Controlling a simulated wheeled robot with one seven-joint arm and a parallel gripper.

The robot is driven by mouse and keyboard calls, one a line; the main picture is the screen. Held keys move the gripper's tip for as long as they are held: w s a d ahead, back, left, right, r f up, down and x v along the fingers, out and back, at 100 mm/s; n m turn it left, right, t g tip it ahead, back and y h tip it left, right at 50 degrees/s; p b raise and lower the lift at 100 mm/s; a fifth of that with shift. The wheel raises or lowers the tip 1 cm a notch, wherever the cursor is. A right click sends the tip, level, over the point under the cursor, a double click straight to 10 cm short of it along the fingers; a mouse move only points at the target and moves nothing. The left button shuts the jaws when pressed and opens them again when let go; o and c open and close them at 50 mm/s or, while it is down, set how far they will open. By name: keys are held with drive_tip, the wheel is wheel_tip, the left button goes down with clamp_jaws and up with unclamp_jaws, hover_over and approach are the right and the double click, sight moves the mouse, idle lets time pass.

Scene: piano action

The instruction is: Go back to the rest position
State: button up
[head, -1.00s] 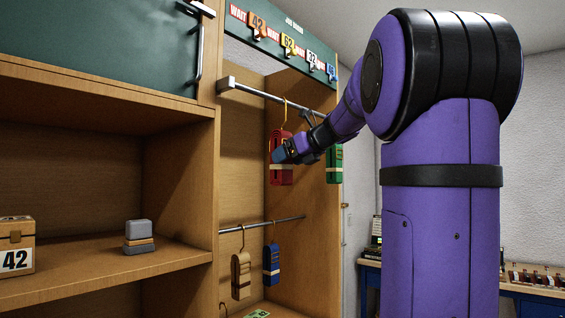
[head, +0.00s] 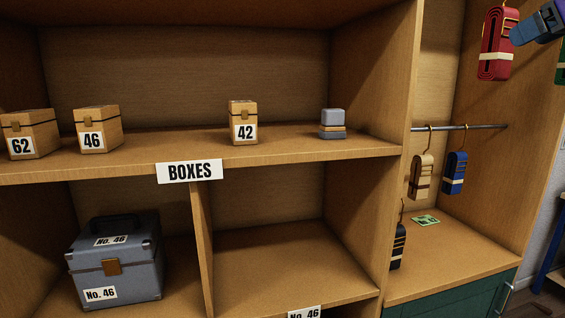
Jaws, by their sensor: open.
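My gripper (head: 538,24) shows only in part at the top right corner of the head view, cut off by the picture's edge. Its blue finger is beside the red hanging bundle (head: 497,43), in front of the cabinet's right section. I cannot tell whether it touches the bundle. No held object shows in the part of the gripper that I see. The rest of my arm is out of view.
Wooden boxes marked 62 (head: 30,133), 46 (head: 98,128) and 42 (head: 243,122) stand on the upper shelf with a small grey block (head: 333,123). A grey case (head: 115,262) stands below. Tan (head: 422,177) and blue (head: 455,172) bundles hang from the lower rail (head: 480,127).

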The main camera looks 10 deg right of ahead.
drive_tip(key=s+a+f+n+g+y, duration=0.1)
drive_tip(key=s+a+f+n+g, duration=0.15)
drive_tip(key=a+f+n, duration=0.55)
drive_tip(key=s+a+f+n+g, duration=0.25)
drive_tip(key=a+f+n, duration=0.4)
drive_tip(key=a, duration=0.45)
drive_tip(key=s+a+f+n+g+h, duration=0.1)
drive_tip(key=s+a+f+n, duration=0.3)
drive_tip(key=f+n, duration=0.3)
drive_tip(key=s+a+f+n+g+h, duration=0.1)
drive_tip(key=s+a+f+n, duration=0.3)
drive_tip(key=n, duration=0.7)
wheel_tip(320, 180, down, 3)
drive_tip(key=shift+s+f+g+h, duration=0.15)
drive_tip(key=shift+s+g+h, duration=0.15)
drive_tip(key=shift+s, duration=0.95)
